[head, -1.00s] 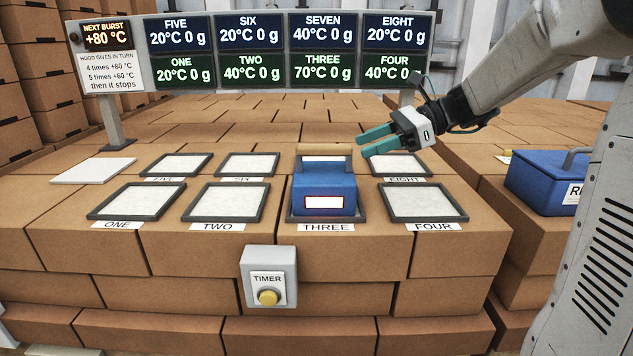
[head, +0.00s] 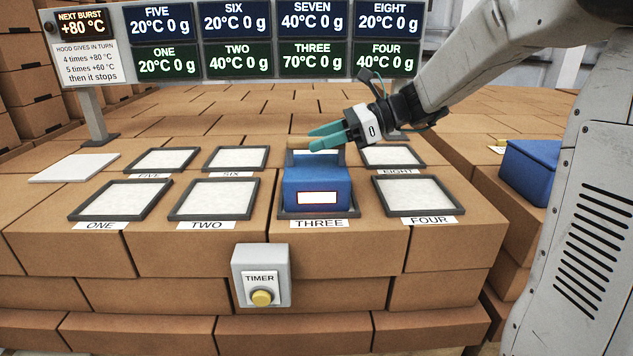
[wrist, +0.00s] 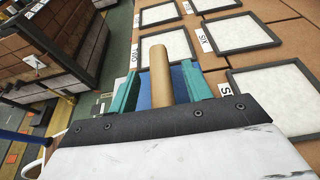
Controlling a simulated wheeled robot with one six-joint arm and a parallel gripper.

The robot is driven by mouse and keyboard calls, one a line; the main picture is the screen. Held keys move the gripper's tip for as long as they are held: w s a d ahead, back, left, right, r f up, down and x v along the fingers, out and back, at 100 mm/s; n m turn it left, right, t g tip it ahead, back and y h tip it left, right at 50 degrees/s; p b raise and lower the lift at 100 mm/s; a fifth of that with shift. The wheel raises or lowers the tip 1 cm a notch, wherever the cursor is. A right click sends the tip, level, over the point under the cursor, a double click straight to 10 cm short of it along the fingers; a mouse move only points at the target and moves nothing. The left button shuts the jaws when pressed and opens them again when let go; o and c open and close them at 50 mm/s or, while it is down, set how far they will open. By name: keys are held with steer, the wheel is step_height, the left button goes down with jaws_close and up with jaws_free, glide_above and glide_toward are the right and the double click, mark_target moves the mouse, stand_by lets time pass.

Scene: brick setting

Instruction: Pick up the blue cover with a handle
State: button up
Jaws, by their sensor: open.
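The blue cover (head: 316,184) with a white panel on its front stands on the pad labelled THREE. Its tan bar handle (head: 299,143) shows at its top rear, partly hidden by my fingers. My gripper (head: 327,137) is open, with two teal fingers above the rear of the cover, coming in from the right. In the wrist view the handle (wrist: 158,76) lies between the open fingers (wrist: 160,88), with blue cover surface behind it. I cannot tell whether a finger touches it.
Framed white pads surround the cover, such as FOUR (head: 418,195) and TWO (head: 213,199). A display board (head: 240,40) stands behind on posts. A timer box (head: 260,276) with a yellow button is in front. Another blue box (head: 527,172) sits at right, partly behind my arm.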

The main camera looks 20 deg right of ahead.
jaws_close()
steer(key=shift+d+r, duration=0.1)
stand_by(1.3)
